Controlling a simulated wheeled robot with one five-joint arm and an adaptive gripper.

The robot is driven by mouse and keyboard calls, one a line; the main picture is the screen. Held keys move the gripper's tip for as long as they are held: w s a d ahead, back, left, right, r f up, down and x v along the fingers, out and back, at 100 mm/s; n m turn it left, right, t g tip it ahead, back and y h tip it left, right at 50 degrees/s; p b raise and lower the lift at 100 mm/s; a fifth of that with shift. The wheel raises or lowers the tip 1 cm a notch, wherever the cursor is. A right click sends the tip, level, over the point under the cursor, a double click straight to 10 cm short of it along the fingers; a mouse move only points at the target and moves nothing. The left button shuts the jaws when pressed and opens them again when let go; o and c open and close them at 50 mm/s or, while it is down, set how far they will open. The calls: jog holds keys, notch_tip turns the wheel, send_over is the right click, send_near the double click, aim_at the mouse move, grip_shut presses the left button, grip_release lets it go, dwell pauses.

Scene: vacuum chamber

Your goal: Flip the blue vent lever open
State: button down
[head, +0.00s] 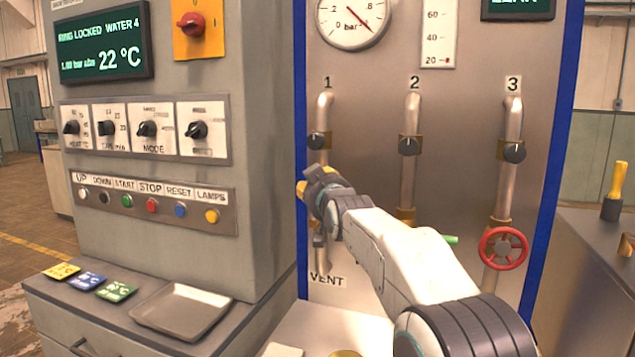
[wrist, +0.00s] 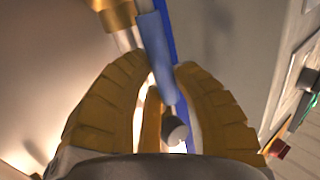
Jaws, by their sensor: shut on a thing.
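My gripper (head: 312,188) is at pipe 1 of the steel panel, above the VENT label (head: 327,281). In the wrist view, its two yellow fingers (wrist: 164,72) are closed around the blue vent lever (wrist: 152,42), which runs down between them. A brass fitting (wrist: 113,14) on a pipe sits beside the lever's upper end. A rounded grey piece (wrist: 176,131) shows between the fingers, lower down. In the head view the lever is hidden behind my gripper, so I cannot tell its angle there.
Pipes 2 (head: 409,175) and 3 (head: 500,190) stand to the right, with a red handwheel (head: 503,248) on pipe 3. The control cabinet (head: 265,160) is close on the left. A metal tray (head: 182,328) and several coloured cards lie on its ledge.

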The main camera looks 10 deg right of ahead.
jog(key=c, duration=0.9)
grip_release()
jog(key=shift+a+r, duration=0.1)
jog(key=shift+c, duration=0.2)
jog(key=s, duration=1.2)
jog(key=shift+r, duration=0.25)
